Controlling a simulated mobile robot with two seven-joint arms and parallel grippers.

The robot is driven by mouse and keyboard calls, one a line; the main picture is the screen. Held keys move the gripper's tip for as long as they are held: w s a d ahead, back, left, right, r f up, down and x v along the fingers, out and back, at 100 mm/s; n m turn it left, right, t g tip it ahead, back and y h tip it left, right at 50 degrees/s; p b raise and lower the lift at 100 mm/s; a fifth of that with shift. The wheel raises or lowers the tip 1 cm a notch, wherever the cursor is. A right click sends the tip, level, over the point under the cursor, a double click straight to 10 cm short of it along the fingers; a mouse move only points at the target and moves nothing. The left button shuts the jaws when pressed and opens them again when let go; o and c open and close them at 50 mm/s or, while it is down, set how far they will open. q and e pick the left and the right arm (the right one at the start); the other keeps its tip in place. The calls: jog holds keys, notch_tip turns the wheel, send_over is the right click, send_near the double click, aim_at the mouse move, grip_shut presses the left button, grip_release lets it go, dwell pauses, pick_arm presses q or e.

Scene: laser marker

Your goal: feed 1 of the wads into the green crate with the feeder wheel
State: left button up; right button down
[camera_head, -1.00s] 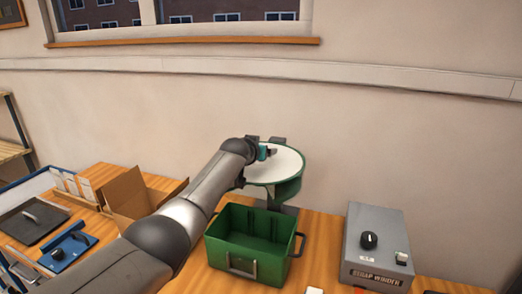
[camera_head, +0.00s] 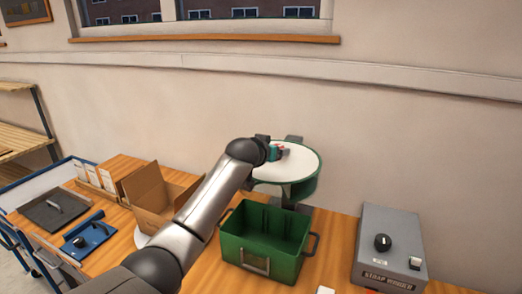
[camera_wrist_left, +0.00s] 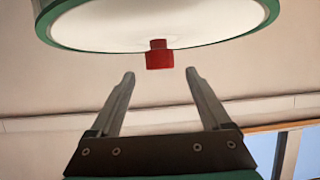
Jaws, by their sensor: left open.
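The feeder wheel (camera_head: 295,169), a white disc with a green rim, stands behind the green crate (camera_head: 262,262). It also shows at the top of the left wrist view (camera_wrist_left: 160,22). A small red knob (camera_wrist_left: 159,55) sits at the wheel's edge, ahead of my left fingertips; whether it is a handle or a wad I cannot tell. My left gripper (camera_head: 283,153) is over the wheel's far left part. In the left wrist view its two fingers (camera_wrist_left: 160,75) are apart with nothing between them. The crate looks empty, though its floor is partly hidden. I see no clear wads. My right gripper is not in view.
A grey box with a black dial (camera_head: 391,246) stands right of the crate. An open cardboard box (camera_head: 150,192) is left of my arm, with a blue tool (camera_head: 90,237) and a dark tray (camera_head: 55,208) further left. The wall is close behind the wheel.

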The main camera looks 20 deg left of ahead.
pick_arm(q)
jog(key=v, duration=0.9)
jog(key=shift+s, duration=0.35)
jog(key=shift+r, duration=0.1)
